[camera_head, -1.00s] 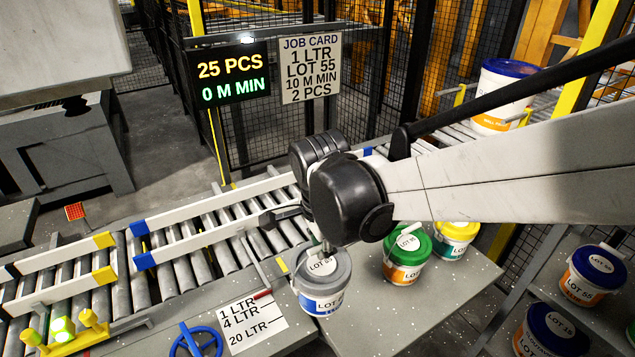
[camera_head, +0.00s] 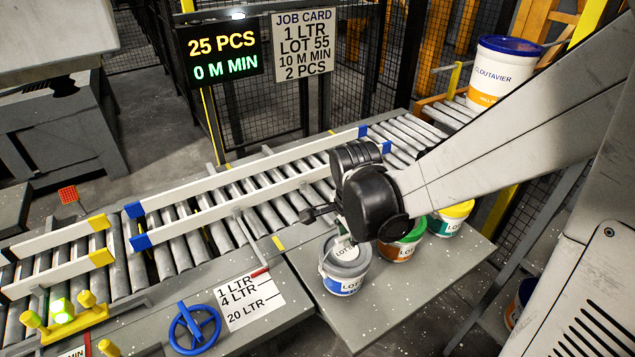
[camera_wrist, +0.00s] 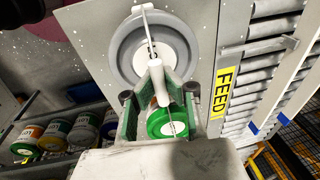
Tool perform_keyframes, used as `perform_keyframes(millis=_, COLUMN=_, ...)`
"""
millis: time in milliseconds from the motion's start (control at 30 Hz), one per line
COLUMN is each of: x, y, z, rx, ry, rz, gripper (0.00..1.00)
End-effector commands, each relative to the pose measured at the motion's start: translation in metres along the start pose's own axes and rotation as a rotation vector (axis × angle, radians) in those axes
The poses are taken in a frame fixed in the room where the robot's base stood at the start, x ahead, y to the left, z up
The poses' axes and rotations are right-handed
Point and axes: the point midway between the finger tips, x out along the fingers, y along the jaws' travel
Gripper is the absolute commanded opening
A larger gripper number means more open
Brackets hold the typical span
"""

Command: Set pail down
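The pail with a grey lid and blue-and-white label (camera_head: 343,284) is upright over the grey table, left of the green-lidded pail (camera_head: 400,251). I cannot tell whether its base touches the table. My gripper (camera_head: 343,240) is directly above the lid, shut on the pail's handle. In the wrist view the grey lid (camera_wrist: 118,52) is beyond my gripper (camera_wrist: 156,68), with the white handle grip between the fingers. The green lid (camera_wrist: 160,122) shows behind the fingers. The exact finger contact is hard to see.
A yellow-lidded pail (camera_head: 450,221) stands beyond the green one. The roller conveyor (camera_head: 270,205) runs behind the table. A large blue-lidded pail (camera_head: 500,75) stands at its far end. A blue handwheel (camera_head: 195,328) is at the near left. The table's front right (camera_head: 425,285) is clear.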

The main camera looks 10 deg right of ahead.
Motion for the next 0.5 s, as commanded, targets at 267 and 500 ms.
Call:
perform_keyframes(millis=267, x=0.0052, y=0.0009, z=0.0007, rx=0.0, ry=0.0, rz=0.0, gripper=0.0)
perform_keyframes(millis=500, x=0.0085, y=0.0014, z=0.001, rx=0.0, ry=0.0, rz=0.0, gripper=0.0)
